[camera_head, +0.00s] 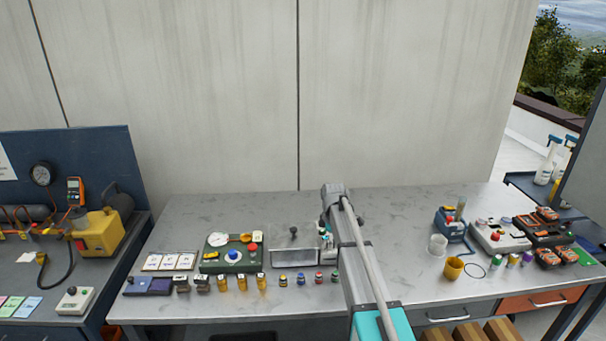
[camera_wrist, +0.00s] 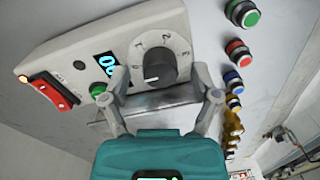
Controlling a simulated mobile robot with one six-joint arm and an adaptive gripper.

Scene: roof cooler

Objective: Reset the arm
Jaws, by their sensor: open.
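My gripper (camera_wrist: 159,80) is open in the wrist view, with its two grey fingers spread on either side of a black dial (camera_wrist: 154,65). The dial is on a pale control box (camera_wrist: 115,38) with a lit blue display, a green button (camera_wrist: 98,90) and a red rocker switch (camera_wrist: 52,92). Nothing is visible between the fingers except the view of the dial; I cannot tell whether they touch it. In the head view my arm reaches forward over the grey bench (camera_head: 420,205), and I cannot make out the fingers there.
A row of coloured buttons (camera_wrist: 238,52) runs beside the box. In the head view a green control board (camera_head: 232,254) is left of my arm. The rear bench strip is clear.

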